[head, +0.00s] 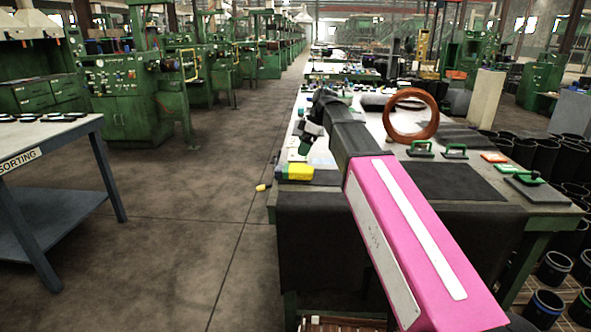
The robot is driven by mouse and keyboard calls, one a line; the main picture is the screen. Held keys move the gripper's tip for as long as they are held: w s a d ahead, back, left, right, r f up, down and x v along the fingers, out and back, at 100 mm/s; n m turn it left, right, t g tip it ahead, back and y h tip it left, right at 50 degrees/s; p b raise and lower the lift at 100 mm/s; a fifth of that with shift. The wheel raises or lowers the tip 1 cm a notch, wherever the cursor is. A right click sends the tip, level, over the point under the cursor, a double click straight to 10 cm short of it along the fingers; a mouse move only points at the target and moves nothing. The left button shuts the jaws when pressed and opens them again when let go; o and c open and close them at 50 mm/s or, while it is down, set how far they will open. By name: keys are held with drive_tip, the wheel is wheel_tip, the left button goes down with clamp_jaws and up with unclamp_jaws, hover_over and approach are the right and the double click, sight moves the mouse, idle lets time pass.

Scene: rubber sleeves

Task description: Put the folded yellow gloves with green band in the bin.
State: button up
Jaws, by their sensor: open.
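The folded yellow gloves with a green band (298,172) lie on the near left corner of the long workbench (551,218), by its left edge. My gripper (304,147) is over the bench's left side, above and a little beyond the gloves and apart from them. It is small and partly hidden by my pink and dark arm, but it looks open, with nothing seen in it. Several black bins (511,285) with coloured rims stand at the lower right; I cannot tell which is the task's bin.
A copper-coloured ring (411,115) stands upright on the bench, with green-handled tools (420,149) and a black mat (445,181) nearby. A small yellow item (262,187) shows beside the bench's left edge. A sorting table (45,133) stands left; the floor between is clear.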

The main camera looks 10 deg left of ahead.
sight(295, 168)
drive_tip(key=x, duration=0.5)
drive_tip(key=shift+s+x, duration=0.2)
drive_tip(key=shift+x, duration=2.45)
drive_tip(key=shift+d+f, duration=0.1)
drive_tip(key=shift+d, duration=0.1)
drive_tip(key=c, duration=1)
